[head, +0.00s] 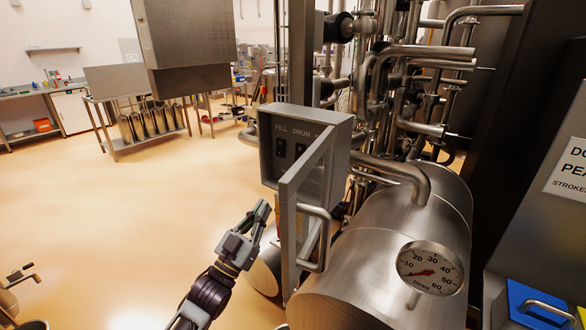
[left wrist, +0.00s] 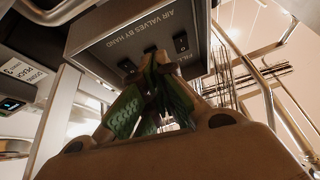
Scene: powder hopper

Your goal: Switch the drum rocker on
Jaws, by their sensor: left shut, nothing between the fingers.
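The grey control box (head: 307,122) shows in the head view with its labels FILL and DRUM. The drum rocker (head: 300,150) is a dark switch under DRUM, right of the fill rocker (head: 280,147). My left gripper (head: 263,207) is shut and empty, below and left of the box, pointing up. In the left wrist view, the box face (left wrist: 135,47) reads AIR VALVES BY HAND. The shut fingertips (left wrist: 154,58) overlap the middle of the rocker row and hide the switch there; contact cannot be told. The fill rocker (left wrist: 181,42) is clear to their right. My right gripper is not in view.
The box's door (head: 290,235) stands open toward me, with a bar handle (head: 316,240), just right of my left gripper. A steel vessel (head: 375,265) with a round dial (head: 430,268) lies to the right. Pipes (head: 400,90) crowd behind. Open floor (head: 120,215) is at left.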

